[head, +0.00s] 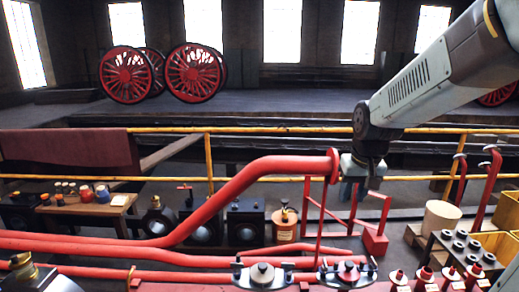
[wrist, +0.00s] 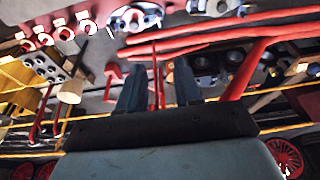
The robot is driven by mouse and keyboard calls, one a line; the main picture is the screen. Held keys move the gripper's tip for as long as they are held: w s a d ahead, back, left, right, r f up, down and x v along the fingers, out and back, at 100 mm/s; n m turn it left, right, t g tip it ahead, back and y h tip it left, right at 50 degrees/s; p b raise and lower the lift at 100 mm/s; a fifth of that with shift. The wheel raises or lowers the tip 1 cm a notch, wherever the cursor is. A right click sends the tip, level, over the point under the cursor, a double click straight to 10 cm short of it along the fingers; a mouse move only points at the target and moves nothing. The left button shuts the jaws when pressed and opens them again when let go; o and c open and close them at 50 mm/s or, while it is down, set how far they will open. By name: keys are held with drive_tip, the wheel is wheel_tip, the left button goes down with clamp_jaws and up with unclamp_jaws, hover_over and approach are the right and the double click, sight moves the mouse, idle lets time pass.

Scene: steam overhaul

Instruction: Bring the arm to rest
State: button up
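My arm (head: 440,75) reaches in from the upper right in the head view, its forearm sloping down to the left. My gripper (head: 362,175) points down beside the flanged end of a thick red pipe (head: 240,185). I cannot tell in the head view whether they touch. In the wrist view my gripper (wrist: 159,68) has its two dark fingers apart, with nothing visibly held between them. Thin red rods show in the gap, seemingly in the background.
Below are lidded fittings (head: 262,275), a red stand (head: 375,240) and a cream cylinder (head: 440,216). A wooden table (head: 95,208) with small jars stands left. Yellow railings (head: 270,179) cross behind. Red spoked wheels (head: 194,72) stand on the far platform, which has open floor.

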drive_tip(key=s+r+t, duration=0.1)
drive_tip(key=s+r, duration=0.2)
drive_tip(key=s, duration=0.4)
drive_tip(key=s+r+t, duration=0.1)
drive_tip(key=s+r, duration=0.3)
drive_tip(key=s, duration=0.4)
drive_tip(key=shift+s+r, duration=0.2)
idle(0.4)
